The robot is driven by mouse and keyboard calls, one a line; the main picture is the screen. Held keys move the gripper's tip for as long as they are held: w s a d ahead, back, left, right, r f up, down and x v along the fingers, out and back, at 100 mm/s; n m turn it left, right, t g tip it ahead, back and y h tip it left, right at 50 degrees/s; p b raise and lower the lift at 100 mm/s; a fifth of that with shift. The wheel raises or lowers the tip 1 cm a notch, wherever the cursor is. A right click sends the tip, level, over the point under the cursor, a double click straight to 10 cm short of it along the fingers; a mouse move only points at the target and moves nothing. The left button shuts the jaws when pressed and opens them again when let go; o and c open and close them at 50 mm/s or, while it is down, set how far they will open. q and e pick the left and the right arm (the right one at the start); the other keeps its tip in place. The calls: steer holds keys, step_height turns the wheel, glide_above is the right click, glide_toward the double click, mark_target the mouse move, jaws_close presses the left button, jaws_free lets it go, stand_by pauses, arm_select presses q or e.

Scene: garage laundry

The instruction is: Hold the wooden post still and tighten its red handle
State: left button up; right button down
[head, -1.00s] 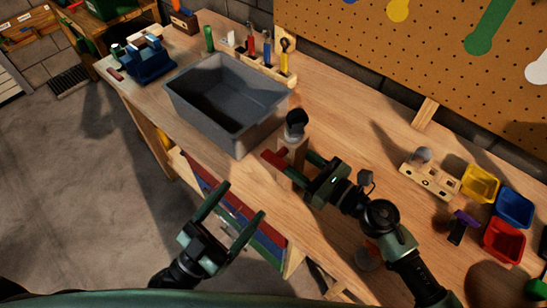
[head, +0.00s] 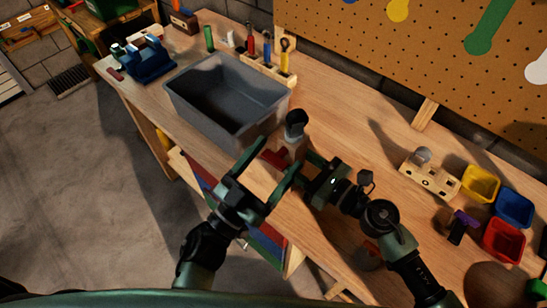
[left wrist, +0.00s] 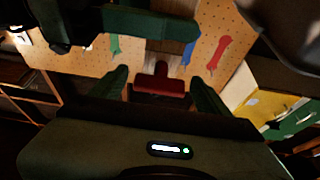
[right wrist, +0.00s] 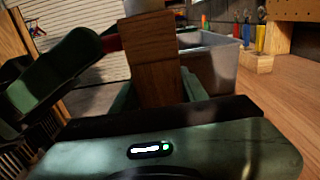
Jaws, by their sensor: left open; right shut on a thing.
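The wooden post (right wrist: 152,65) stands on the workbench beside the grey bin, with a dark round piece (head: 295,122) on top. My right gripper (head: 305,164) is shut on the post, which sits between its fingers in the right wrist view. The red handle (head: 273,158) sticks out from the post's near left side. My left gripper (head: 276,163) is open in front of it. In the left wrist view, the T-shaped red handle (left wrist: 160,84) lies between the open fingertips, with a gap on each side. My left fingers partly hide the post and handle in the head view.
The grey bin (head: 187,107) stands close behind and left of the post. A tool rack (head: 267,68) is beyond it. A wooden block with holes (head: 430,178) and yellow, blue and red bins lie to the right. The bench between is mostly clear.

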arm_select(q)
steer(key=c, duration=1.4)
